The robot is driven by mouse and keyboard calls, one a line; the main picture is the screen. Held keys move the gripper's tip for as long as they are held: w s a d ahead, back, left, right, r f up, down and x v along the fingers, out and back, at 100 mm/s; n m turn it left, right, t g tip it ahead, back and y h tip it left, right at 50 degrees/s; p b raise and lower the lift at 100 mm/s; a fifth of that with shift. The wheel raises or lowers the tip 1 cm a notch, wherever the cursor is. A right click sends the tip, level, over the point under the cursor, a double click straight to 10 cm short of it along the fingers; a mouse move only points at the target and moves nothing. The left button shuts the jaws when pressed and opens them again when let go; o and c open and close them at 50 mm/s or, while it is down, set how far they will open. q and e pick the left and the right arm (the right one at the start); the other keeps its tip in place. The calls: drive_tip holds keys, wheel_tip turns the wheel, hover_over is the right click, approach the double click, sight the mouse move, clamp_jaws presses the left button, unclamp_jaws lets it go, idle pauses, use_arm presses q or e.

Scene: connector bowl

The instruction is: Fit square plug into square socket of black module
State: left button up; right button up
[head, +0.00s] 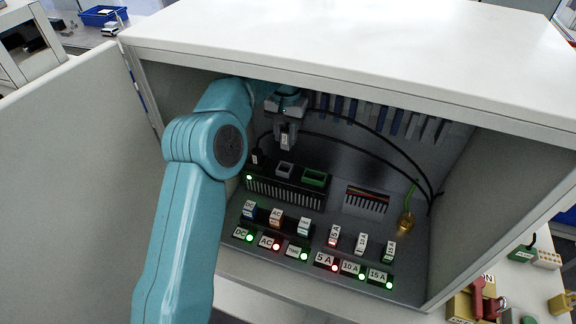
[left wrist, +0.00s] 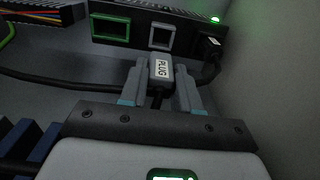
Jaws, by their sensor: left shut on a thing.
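The black module (head: 283,191) sits inside the open cabinet, with a grey square socket (head: 285,169) and a green-rimmed socket (head: 315,178) on its top. My left gripper (head: 287,122) is shut on the grey plug (head: 285,137), holding it above the module near the grey socket. In the left wrist view, the plug (left wrist: 161,72) with its PLUG label lies between the two fingers, apart from the grey socket (left wrist: 162,37), which is straight ahead and empty. The green socket (left wrist: 111,27) lies to its left. My right gripper is not in view.
Black cables arc from the plug area to the cabinet's right side. Another black connector (head: 257,157) is seated at the module's left end. Labelled switches (head: 276,217) stand in front, with lit labels below. A brass fitting (head: 406,221) is on the right. The cabinet walls and top surround the arm closely.

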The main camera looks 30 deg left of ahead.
use_arm(q)
drive_tip(key=f, duration=0.6)
drive_tip(key=s+f+p, duration=0.1)
drive_tip(key=f, duration=0.2)
drive_tip(key=shift+a, duration=0.15)
drive_tip(key=shift+f, duration=0.2)
drive_tip(key=shift+w+f, duration=0.1)
drive_tip(key=shift+w, duration=0.1)
drive_tip(key=o, duration=1.1)
drive_tip(key=shift+w, duration=0.1)
drive_tip(key=shift+c, duration=0.2)
drive_tip(key=shift+s, duration=0.2)
drive_tip(key=shift+w+r, duration=0.2)
wheel_tip(320, 180, up, 11)
drive_tip(key=shift+f, duration=0.1)
drive_tip(key=shift+s+r, duration=0.15)
drive_tip(key=shift+r, duration=0.35)
